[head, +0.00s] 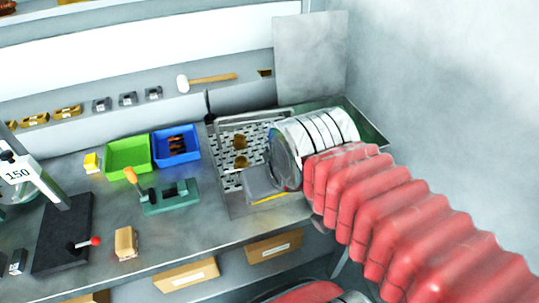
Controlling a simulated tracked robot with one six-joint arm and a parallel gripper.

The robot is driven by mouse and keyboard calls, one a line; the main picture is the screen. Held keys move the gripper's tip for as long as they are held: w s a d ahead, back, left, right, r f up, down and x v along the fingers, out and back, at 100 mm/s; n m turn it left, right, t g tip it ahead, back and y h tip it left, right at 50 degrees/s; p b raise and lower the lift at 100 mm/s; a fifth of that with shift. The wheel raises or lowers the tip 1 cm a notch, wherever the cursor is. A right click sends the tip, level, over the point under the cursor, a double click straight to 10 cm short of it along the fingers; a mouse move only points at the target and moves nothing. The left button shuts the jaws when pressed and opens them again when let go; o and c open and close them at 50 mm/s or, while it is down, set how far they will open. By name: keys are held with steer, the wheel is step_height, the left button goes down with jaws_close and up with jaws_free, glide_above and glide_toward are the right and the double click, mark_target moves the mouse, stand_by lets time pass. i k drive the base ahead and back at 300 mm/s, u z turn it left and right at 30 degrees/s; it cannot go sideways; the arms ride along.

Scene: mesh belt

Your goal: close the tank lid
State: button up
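A flat grey metal panel (310,57), which looks like the tank lid, stands upright at the back, against the wall. Below it is a metal tank or basin (365,122) with a perforated mesh surface (230,180) on its left part. My arm, in a red ribbed sleeve, reaches in from the lower right and covers much of the tank's right side. At its end is a silver ringed cylinder (318,130), which looks like my wrist. A grey block with a yellow strip (265,188) lies below it. I cannot make out my fingers. The panel stands clear of the arm.
Left of the tank are a blue bin (177,158), a green bin (108,163) and a green clamp-like fixture (170,198). A dark stand with a red-knobbed lever (70,235) is at the left.

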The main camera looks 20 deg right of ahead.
mark_target(310, 49)
steer(key=u, duration=0.45)
steer(key=k, duration=0.95)
steer(key=z, duration=0.65)
steer(key=i, duration=0.5)
steer(key=z, duration=0.05)
